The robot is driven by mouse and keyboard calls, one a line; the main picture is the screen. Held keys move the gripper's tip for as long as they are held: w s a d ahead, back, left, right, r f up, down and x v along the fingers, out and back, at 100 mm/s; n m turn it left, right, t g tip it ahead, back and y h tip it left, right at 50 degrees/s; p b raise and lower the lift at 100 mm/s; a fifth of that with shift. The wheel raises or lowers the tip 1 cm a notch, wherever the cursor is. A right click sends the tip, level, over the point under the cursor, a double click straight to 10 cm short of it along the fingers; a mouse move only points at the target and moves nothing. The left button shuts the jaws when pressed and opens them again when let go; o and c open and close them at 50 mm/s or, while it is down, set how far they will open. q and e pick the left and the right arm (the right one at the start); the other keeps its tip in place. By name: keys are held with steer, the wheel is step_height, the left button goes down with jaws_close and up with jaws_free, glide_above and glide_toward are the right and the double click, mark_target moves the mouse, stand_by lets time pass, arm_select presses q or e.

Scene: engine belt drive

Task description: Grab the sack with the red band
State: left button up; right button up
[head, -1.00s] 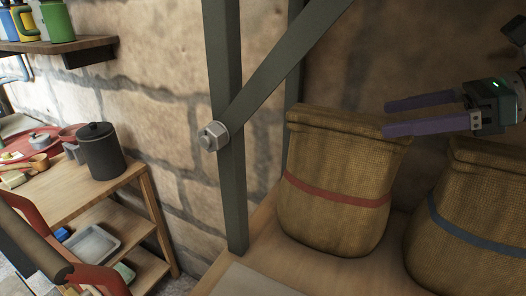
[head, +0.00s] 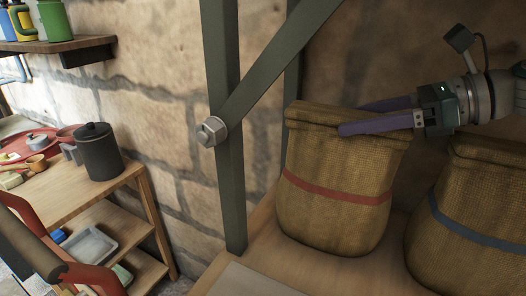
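The sack with the red band (head: 335,215) stands upright on a wooden shelf, right of the middle in the head view. It is brown burlap with a folded top. My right gripper (head: 350,117) reaches in from the right at the sack's top. Its purple fingers are spread, one in front of the folded top and one behind it. The tip of the rear finger is hidden behind the sack. I cannot tell whether the fingers touch the cloth. My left gripper is not in view.
A sack with a blue band (head: 470,225) stands close on the right, below my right arm. A dark metal post (head: 228,165) with a diagonal brace and a bolt (head: 212,131) rises just left of the sack. A wooden side table (head: 95,200) with a dark pot (head: 98,152) stands at the left.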

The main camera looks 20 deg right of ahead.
steer(key=c, duration=0.9)
jaws_close()
steer(key=shift+w+r, duration=0.1)
steer(key=shift+r, duration=0.25)
